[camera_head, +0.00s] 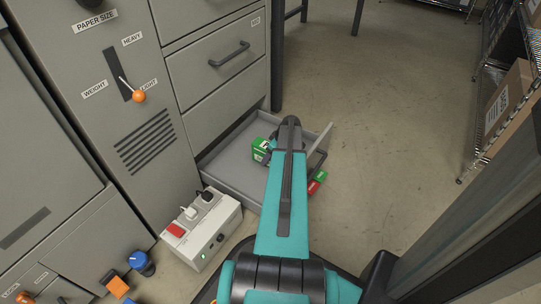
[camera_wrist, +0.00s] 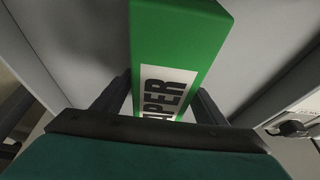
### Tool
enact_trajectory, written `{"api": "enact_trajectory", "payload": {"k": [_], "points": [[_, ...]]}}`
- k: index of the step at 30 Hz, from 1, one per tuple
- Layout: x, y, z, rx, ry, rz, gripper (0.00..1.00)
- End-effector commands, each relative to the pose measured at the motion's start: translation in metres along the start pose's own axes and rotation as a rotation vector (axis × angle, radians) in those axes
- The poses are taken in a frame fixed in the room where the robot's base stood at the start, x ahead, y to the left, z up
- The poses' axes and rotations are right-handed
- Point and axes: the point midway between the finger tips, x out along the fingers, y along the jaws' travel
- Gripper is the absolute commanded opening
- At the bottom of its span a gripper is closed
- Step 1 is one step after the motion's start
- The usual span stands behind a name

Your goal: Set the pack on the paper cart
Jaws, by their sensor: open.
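The green pack (camera_head: 264,128), with a white label reading part of "PAPER", is in the open bottom drawer (camera_head: 238,152). It also fills the middle of the wrist view (camera_wrist: 180,45). My gripper (camera_wrist: 162,88) is open, with one dark finger on each side of the pack. I cannot tell whether the fingers touch it. In the head view my teal arm reaches over the drawer and hides most of the gripper and part of the pack. I cannot make out a paper cart for certain.
A small red and green item (camera_head: 317,182) shows right of my arm by the drawer's front. A power strip box (camera_head: 203,228) stands left of the drawer. A wire rack (camera_head: 487,125) with a cardboard box (camera_head: 508,100) is at right. The floor between is clear.

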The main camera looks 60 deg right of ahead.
Motion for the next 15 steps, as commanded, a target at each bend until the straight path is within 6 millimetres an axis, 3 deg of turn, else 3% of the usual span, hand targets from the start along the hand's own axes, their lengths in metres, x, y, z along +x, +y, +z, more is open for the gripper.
{"api": "enact_trajectory", "payload": {"k": [8,15], "points": [[-0.029,-0.001,-0.001,0.0,0.0,0.001,0.66],[-0.068,-0.001,-0.001,0.0,0.0,0.001,0.66]]}}
